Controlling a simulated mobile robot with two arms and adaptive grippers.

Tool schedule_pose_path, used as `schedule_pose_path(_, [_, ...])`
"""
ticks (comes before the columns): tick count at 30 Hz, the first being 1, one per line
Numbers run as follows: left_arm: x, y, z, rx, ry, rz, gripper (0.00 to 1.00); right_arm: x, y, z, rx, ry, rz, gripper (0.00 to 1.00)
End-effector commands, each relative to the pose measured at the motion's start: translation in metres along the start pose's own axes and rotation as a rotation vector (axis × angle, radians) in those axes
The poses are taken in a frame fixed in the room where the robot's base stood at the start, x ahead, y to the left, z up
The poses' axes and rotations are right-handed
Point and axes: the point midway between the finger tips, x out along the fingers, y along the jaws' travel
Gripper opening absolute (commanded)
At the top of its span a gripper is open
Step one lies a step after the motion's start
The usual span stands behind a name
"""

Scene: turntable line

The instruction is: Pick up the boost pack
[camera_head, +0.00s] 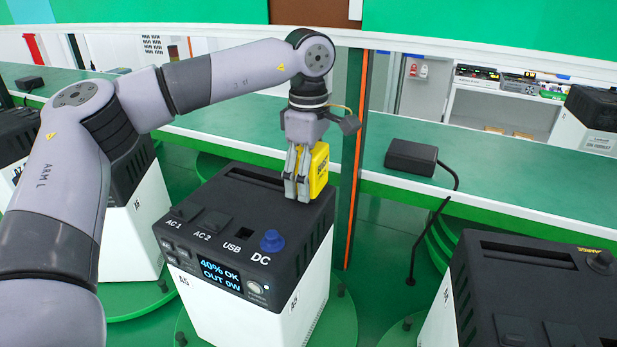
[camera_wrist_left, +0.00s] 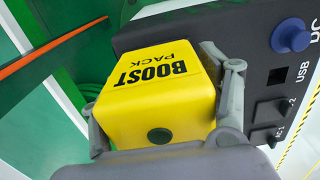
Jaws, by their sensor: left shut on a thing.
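The boost pack (camera_head: 319,169) is a small yellow block at the top far-right corner of the power station marked A5 (camera_head: 262,300). My left gripper (camera_head: 297,190) is shut on it, with its fingers pointing down over the station's dark top. The wrist view shows the yellow boost pack (camera_wrist_left: 160,85) with "BOOST PACK" lettering between the two grey fingers (camera_wrist_left: 165,110). Whether the pack touches the station's top cannot be told. The station has a blue DC knob (camera_head: 272,240), a slot in its top and a screen reading "40% OK, OUT 0W". My right gripper is not in view.
A green bench (camera_head: 500,180) runs behind, with a black power adapter (camera_head: 411,157) and its hanging cable on it. An orange-edged post (camera_head: 355,150) stands just right of my left gripper. Other stations stand at the left and at the right (camera_head: 530,290).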

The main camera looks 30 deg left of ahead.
Motion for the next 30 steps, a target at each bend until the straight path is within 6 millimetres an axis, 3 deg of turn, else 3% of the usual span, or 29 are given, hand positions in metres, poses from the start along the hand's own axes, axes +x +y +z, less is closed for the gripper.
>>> schedule_pose_path(25, [0.0003, -0.0002, -0.0003, 0.000, 0.001, -0.001, 0.05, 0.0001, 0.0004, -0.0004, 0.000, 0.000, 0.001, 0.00])
schedule_pose_path(30, [-0.0015, 0.0002, 0.0000, 0.000, 0.000, 0.002, 0.04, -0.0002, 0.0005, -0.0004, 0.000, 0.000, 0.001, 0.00])
